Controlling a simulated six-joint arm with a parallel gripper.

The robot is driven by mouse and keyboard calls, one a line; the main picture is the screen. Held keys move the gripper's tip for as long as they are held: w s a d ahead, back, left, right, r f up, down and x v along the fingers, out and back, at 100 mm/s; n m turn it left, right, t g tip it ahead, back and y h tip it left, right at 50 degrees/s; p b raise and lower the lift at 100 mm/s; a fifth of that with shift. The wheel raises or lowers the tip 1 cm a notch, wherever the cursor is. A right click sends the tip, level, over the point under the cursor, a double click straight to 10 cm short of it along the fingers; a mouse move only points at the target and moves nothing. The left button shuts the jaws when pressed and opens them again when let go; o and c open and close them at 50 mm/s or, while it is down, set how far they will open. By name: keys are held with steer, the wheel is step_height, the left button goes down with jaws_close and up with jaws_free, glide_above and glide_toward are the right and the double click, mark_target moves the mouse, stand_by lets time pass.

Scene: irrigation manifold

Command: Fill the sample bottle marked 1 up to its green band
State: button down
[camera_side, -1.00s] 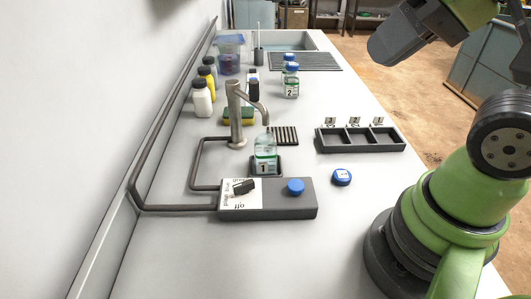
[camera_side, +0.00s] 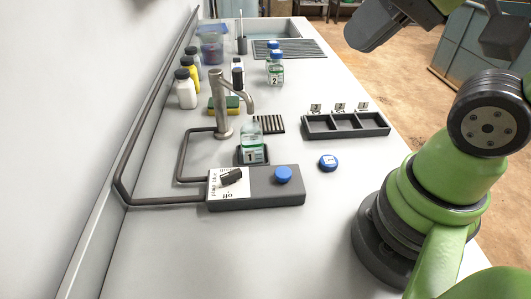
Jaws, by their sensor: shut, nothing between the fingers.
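The sample bottle marked 1 (camera_side: 251,141) stands upright and uncapped on a dark square stand (camera_side: 240,159), below the spout of the metal tap (camera_side: 223,106). It is clear, with a white number label and green near its lower part; I cannot make out its liquid level. In front is a grey control box (camera_side: 258,198) with a black knob (camera_side: 232,176) on a printed white plate and a round blue button (camera_side: 283,174). A blue cap marked 1 (camera_side: 328,162) lies on the bench. My gripper (camera_side: 368,28) is shut and empty, high at the upper right, away from everything.
A capped bottle marked 2 (camera_side: 275,74) stands further back. A dark three-compartment rack (camera_side: 345,126) is at the right. Several bottles (camera_side: 186,94) and a sponge (camera_side: 217,106) are at the left. A pipe (camera_side: 124,188) runs along the wall. The front bench is clear.

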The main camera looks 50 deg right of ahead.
steer(key=w+a+f+m+g+y, duration=0.1)
steer(key=w+f+m+g+y, duration=0.35)
steer(key=m, duration=0.75)
steer(key=m+y, duration=0.2)
steer(key=m, duration=0.9)
glide_above(282, 170)
step_height(282, 170, down, 10)
steer(key=r, duration=0.1)
steer(key=shift+d+f+m+g, duration=0.1)
steer(key=shift+f+m+g, duration=0.35)
steer(key=shift+f+m, duration=0.2)
steer(key=shift+f, duration=0.1)
steer(key=shift+f, duration=4.3)
steer(key=shift+f, duration=0.1)
steer(key=shift+f, duration=0.3)
steer(key=shift+f, duration=0.55)
